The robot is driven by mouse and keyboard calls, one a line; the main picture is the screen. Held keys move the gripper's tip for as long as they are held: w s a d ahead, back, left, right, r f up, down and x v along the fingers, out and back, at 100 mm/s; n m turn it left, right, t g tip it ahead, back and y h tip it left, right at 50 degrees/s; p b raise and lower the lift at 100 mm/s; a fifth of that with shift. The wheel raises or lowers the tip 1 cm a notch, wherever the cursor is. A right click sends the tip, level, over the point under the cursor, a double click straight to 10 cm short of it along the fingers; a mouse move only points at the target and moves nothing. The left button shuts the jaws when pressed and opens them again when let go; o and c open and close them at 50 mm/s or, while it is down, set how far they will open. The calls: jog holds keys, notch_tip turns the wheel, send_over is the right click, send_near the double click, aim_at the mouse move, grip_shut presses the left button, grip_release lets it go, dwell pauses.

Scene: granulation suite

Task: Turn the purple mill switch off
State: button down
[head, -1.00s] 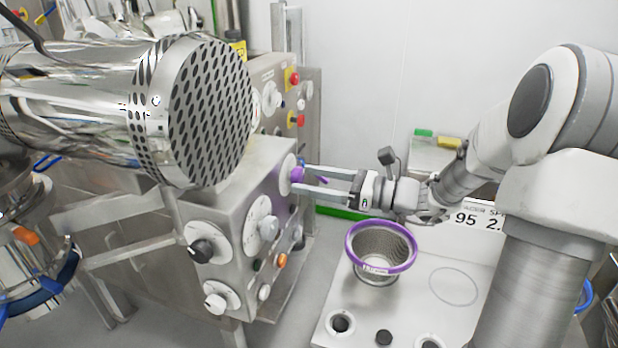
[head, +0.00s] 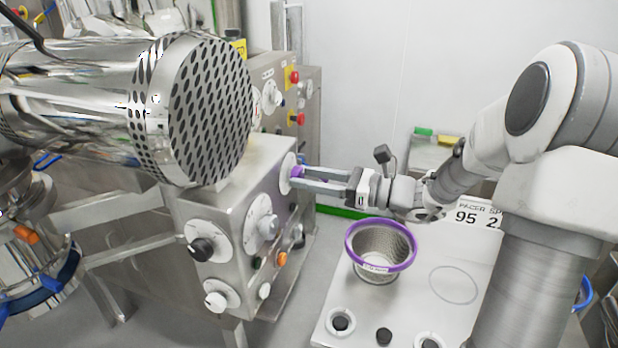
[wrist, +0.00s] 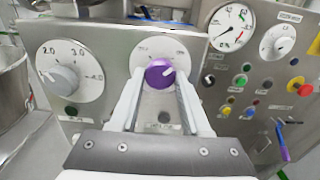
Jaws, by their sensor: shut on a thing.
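The purple mill switch (head: 297,171) is a round knob on a white dial plate at the upper right of the steel control box's front. In the wrist view the purple knob (wrist: 159,73) sits between my fingertips, its pale pointer line toward the right. The dial lettering is too small to read. My gripper (head: 304,179) reaches in from the right, level with the knob, and is shut on it. In the wrist view the two light grey fingers (wrist: 158,90) lie on either side of the knob and partly cover the dial.
Grey and black knobs (head: 268,226) sit on the same steel box. A perforated steel drum (head: 210,110) overhangs it at left. A purple-rimmed mesh basket (head: 380,262) stands on the white bench below my arm. Another panel with buttons (wrist: 255,75) is at right.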

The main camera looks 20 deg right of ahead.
jog(key=shift+n, duration=0.3)
jog(key=n+b, duration=1.7)
jog(key=b, duration=0.4)
jog(key=shift+d+n, duration=0.1)
jog(key=shift+n, duration=0.2)
jog(key=shift+r, duration=0.1)
jog(key=shift+c, duration=1.8)
grip_release()
